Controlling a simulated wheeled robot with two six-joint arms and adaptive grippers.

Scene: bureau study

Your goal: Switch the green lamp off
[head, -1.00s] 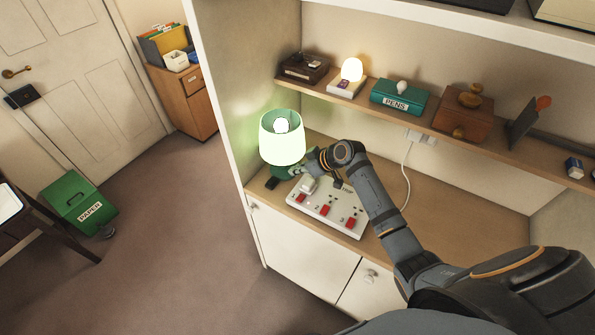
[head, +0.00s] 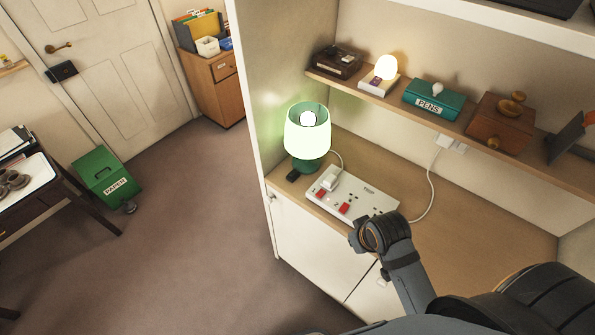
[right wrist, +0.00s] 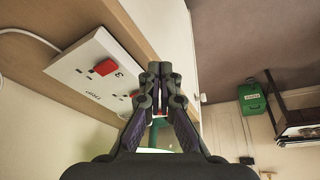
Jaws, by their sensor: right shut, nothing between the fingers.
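The green lamp (head: 308,135) stands at the left end of the desk surface, its shade glowing. In the right wrist view, its green base (right wrist: 153,135) and glow show partly behind my fingers. A white socket strip (head: 373,199) with red switches (head: 345,208) lies right of the lamp; a white plug (head: 330,181) sits at its lamp end. The strip also shows in the right wrist view (right wrist: 85,75). My right gripper (head: 357,238) is shut and empty at the desk's front edge, beside the strip; its closed fingers show in the right wrist view (right wrist: 160,72). My left gripper is out of view.
A small dark object (head: 293,175) lies by the lamp base. Above is a shelf (head: 455,128) with a small lit lamp (head: 386,68), a teal PENS box (head: 432,99) and a wooden box (head: 498,122). The desk right of the strip is clear.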

